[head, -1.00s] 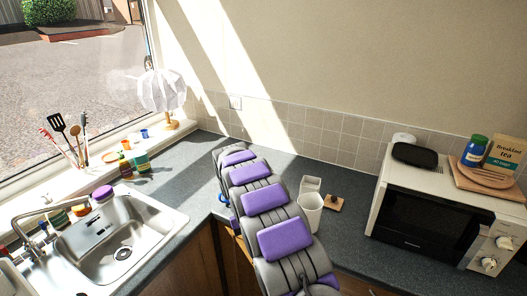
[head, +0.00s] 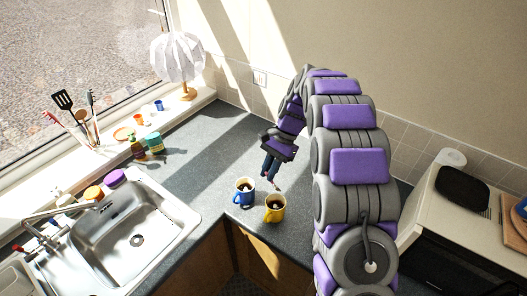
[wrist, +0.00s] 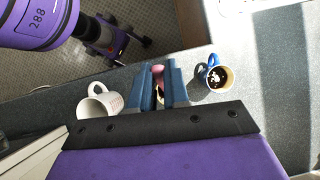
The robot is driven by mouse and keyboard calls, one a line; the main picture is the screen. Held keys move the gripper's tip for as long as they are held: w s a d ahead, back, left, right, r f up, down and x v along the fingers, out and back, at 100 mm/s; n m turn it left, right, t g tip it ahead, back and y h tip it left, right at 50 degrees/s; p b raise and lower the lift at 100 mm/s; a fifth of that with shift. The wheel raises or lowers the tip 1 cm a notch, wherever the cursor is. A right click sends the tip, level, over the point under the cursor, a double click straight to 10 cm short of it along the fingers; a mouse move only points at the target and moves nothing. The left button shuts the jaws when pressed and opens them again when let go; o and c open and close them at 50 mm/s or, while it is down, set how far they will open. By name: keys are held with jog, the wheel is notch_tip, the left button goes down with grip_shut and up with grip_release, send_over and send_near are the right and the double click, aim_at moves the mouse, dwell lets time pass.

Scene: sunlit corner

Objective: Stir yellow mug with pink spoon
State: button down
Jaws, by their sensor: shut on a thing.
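The yellow mug (head: 274,209) stands upright on the counter in the head view, with dark liquid inside. My gripper (head: 270,172) points down just above and behind it. In the wrist view my gripper (wrist: 166,88) has its blue fingers closed around a pink piece, the pink spoon (wrist: 158,69). Most of the spoon is hidden by the fingers. A small light tip shows below the fingers in the head view, close to the yellow mug's rim; I cannot tell whether it is inside. I cannot make out the yellow mug in the wrist view.
A blue mug (head: 244,192) with dark liquid stands left of the yellow mug; it also shows in the wrist view (wrist: 216,77). A white mug (wrist: 98,104) is at the wrist view's left. The sink (head: 135,232) is left, the microwave (head: 455,235) right. The counter behind is clear.

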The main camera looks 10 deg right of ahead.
jog(key=shift+w+d, duration=0.15)
jog(key=shift+d, duration=0.4)
jog(key=shift+w+a+b+x, duration=0.3)
jog(key=shift+b+x, duration=1.75)
jog(key=shift+x, duration=2.3)
jog(key=w+d+f, duration=0.2)
jog(key=d+f, duration=0.2)
jog(key=f, duration=0.2)
jog(key=shift+f, duration=0.35)
